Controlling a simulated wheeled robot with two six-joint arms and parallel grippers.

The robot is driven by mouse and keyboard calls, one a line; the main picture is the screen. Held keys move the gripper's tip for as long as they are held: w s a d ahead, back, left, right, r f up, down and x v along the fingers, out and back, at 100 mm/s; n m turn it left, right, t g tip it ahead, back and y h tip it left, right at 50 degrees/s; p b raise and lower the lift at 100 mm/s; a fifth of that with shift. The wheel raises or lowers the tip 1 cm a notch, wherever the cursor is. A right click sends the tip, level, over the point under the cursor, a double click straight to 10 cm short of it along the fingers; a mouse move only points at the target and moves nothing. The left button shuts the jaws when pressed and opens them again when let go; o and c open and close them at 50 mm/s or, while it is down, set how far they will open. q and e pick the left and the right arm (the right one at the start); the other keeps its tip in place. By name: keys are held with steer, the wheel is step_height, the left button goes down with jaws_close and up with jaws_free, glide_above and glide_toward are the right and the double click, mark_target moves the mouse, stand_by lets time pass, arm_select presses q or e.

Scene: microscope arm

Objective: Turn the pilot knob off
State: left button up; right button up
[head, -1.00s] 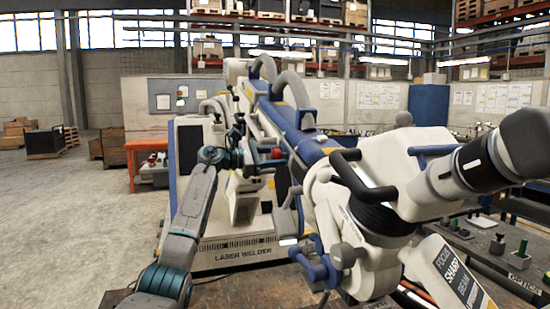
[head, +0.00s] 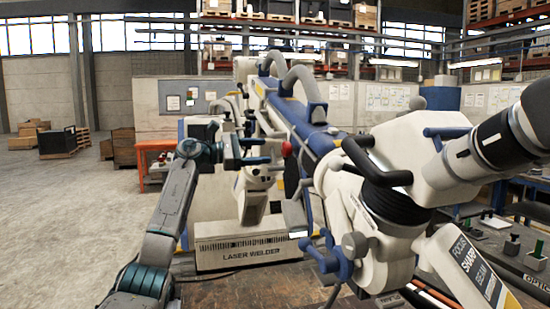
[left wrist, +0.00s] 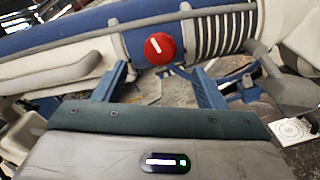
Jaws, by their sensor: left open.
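The pilot knob (left wrist: 160,48) is a round red dial with a white line on its face, mounted on the blue-and-white arm tube of the laser welder. In the head view the red knob (head: 286,149) shows just right of my left gripper's fingertips. My left gripper (head: 266,150) is open and empty, its fingers pointing right. In the left wrist view the gripper's two blue fingers (left wrist: 160,72) stand apart on either side below the knob, with the knob centred between them and a little beyond. I see no contact. The knob's line is nearly upright in that view, leaning slightly left.
The welder's white cabinet (head: 252,253) stands behind the gripper. A large white head with black handles (head: 378,165) and blue clamp knobs (head: 330,258) fills the right side. A grey fitting (left wrist: 290,92) sits right of the fingers. Open floor lies at left.

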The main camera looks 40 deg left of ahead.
arm_select(q)
steer(key=v, duration=0.2)
steer(key=shift+s+a, duration=0.15)
steer(key=shift+s, duration=0.1)
steer(key=shift+r, duration=0.1)
